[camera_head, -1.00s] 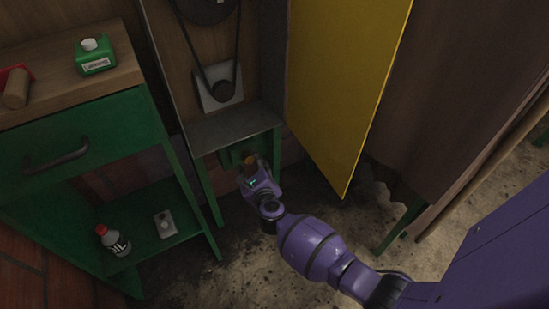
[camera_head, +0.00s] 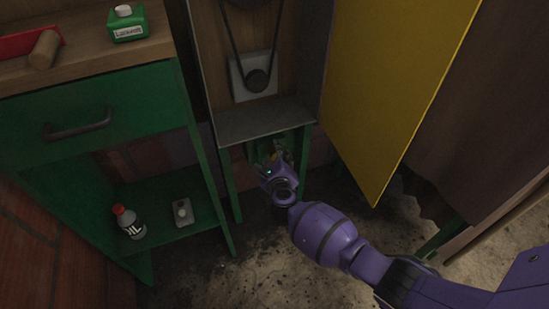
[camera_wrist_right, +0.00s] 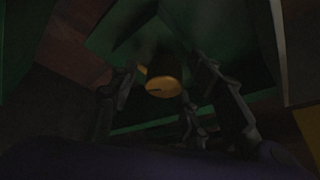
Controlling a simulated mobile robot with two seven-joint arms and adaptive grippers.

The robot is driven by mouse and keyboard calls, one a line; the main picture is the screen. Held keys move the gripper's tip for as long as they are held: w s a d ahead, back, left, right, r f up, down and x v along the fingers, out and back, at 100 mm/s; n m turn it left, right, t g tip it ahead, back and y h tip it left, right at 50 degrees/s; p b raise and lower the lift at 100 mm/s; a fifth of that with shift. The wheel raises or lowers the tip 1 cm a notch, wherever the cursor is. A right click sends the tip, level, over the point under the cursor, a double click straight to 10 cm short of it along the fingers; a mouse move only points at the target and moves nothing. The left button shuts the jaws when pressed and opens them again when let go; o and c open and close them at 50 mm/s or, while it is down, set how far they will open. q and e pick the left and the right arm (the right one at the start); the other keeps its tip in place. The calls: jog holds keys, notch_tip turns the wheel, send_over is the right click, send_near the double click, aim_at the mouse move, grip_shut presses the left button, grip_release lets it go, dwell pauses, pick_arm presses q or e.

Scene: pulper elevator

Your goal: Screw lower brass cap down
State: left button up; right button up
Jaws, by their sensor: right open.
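The brass cap (camera_wrist_right: 163,87) shows in the right wrist view as a dull gold round piece under the green structure. It sits between and beyond the spread fingers of my right gripper (camera_wrist_right: 170,115). The fingers look apart from it, though the picture is dark. In the head view my right gripper (camera_head: 275,165) reaches under the metal shelf of the cabinet, among the green legs. A small brownish-gold spot, likely the cap, shows at its fingers there. My left gripper is not in view.
A yellow door (camera_head: 395,90) hangs open right of the cabinet. A green workbench (camera_head: 90,110) stands left, with a green bottle (camera_head: 127,25) on top and an oil bottle (camera_head: 128,222) and small grey box (camera_head: 182,211) on its lower shelf. Bare floor lies in front.

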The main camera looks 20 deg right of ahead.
jog(key=c, duration=1.1)
jog(key=shift+o, duration=0.2)
jog(key=shift+a, duration=0.1)
jog(key=shift+n, duration=0.3)
jog(key=shift+f+n+t+h, duration=0.15)
jog(key=shift+n+t+h, duration=0.15)
jog(key=shift+n+h, duration=0.2)
jog(key=o, duration=1.1)
jog(key=shift+c, duration=0.2)
